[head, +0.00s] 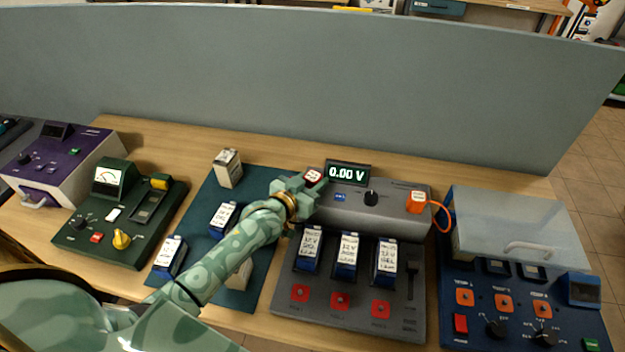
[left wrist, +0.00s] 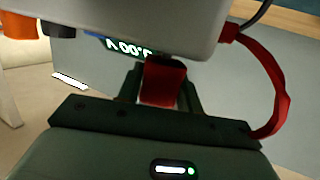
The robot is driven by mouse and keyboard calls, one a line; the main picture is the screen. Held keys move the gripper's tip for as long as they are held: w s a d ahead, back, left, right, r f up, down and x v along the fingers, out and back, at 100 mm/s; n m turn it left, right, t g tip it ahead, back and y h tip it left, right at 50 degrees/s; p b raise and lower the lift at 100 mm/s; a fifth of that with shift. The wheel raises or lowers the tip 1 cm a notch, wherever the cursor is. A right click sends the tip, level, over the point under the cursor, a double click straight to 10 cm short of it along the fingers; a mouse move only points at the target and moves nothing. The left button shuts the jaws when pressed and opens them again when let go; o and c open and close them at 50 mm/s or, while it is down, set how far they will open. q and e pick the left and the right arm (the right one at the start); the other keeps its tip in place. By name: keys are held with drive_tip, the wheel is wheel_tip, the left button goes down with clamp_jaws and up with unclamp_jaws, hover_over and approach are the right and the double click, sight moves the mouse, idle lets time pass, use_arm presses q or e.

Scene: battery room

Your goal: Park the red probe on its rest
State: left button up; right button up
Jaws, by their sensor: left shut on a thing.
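My left gripper (head: 302,188) is shut on the red probe (head: 314,175), at the upper left of the grey meter station (head: 395,197). In the left wrist view the red probe (left wrist: 163,82) is between the fingers, and its red cable (left wrist: 282,90) loops down at the right. The probe's tip and its rest are hidden, so I cannot tell whether it touches the rest. The orange probe (head: 416,202) sits at the station's right end with an orange cable. The display (head: 347,173) reads 0.00 V. My right gripper is not in view.
Several blue batteries with white labels (head: 347,249) stand in the station's bays. More batteries stand on a teal mat (head: 200,200) at left. A green tester (head: 120,215) is left of it, a blue charger with a clear lid (head: 520,228) at right. A grey partition (head: 300,85) rises behind.

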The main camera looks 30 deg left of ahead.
use_arm(q)
drive_tip(key=shift+f+b, duration=0.45)
drive_tip(key=shift+f, duration=0.2)
drive_tip(key=o, duration=0.8)
drive_tip(key=shift+s+a+r+p, duration=0.1)
drive_tip(key=shift+s+r+p, duration=0.15)
drive_tip(key=shift+s+p, duration=0.35)
drive_tip(key=p+v, duration=0.6)
drive_tip(key=v, duration=0.3)
drive_tip(key=shift+s, duration=0.4)
drive_tip(key=shift+f, duration=0.1)
